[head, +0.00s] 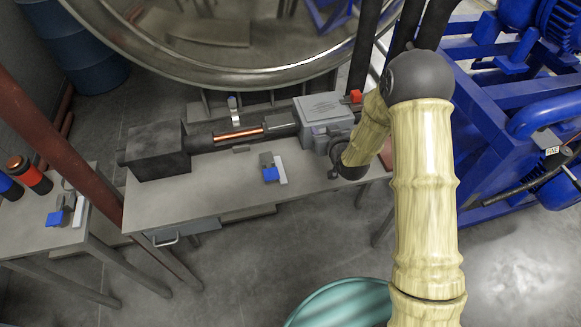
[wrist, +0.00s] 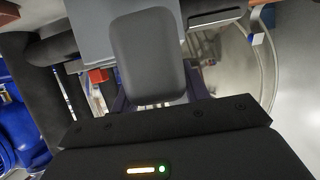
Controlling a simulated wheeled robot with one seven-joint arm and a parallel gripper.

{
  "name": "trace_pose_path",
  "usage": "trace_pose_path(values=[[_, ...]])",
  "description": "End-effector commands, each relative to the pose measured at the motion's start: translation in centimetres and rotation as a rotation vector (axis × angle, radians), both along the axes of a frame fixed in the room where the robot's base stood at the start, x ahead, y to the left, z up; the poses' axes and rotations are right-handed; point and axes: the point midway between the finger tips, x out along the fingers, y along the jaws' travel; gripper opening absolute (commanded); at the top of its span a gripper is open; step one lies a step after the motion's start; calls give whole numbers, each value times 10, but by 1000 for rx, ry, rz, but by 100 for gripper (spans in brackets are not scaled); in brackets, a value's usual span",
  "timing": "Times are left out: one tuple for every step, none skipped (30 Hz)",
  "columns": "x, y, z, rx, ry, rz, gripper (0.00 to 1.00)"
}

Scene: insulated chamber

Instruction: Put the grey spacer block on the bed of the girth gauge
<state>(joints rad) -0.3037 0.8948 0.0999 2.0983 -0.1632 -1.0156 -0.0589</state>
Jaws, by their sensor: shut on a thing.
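My gripper (wrist: 152,98) is shut on a dark grey block with rounded corners, which I take for the grey spacer block (wrist: 150,52). The block stands out beyond the fingers in the wrist view. In the head view my wrist is over the right end of the bench, by a grey box, and hides most of the gripper and block. A small device with a grey body, blue block and white strip (head: 272,171) stands on the bench to the left of my wrist. It may be the girth gauge; I cannot tell for certain.
The bench (head: 200,200) also bears a dark machine with a copper-coloured rod (head: 238,133) and the grey box (head: 322,112). A similar blue-and-white device (head: 66,211) stands on the left table. Blue steel framing (head: 520,95) is at the right.

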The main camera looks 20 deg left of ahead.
Motion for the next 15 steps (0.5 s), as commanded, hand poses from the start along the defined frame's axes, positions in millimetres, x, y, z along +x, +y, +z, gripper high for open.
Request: trace_pose_path(values=[[0, 1, 1, 0, -1, 3, 17], [0, 2, 1, 0, -1, 4, 17], [0, 2, 1, -1, -1, 5, 17], [-1, 3, 1, -1, 0, 6, 17], [-1, 3, 1, 0, -1, 6, 17], [-1, 3, 1, 0, -1, 7, 17], [-1, 4, 1, 0, -1, 7, 17], [-1, 4, 1, 0, -1, 7, 17], [-1, 3, 0, -1, 0, 6, 17], [-1, 3, -1, -1, 0, 6, 17], [-1, 3, -3, 0, 1, 5, 17], [-1, 2, -6, -2, 2, 4, 17], [-1, 2, -9, -1, 3, 3, 17], [0, 1, -12, -1, 3, 3, 17], [0, 1, -18, -2, 2, 2, 17]])
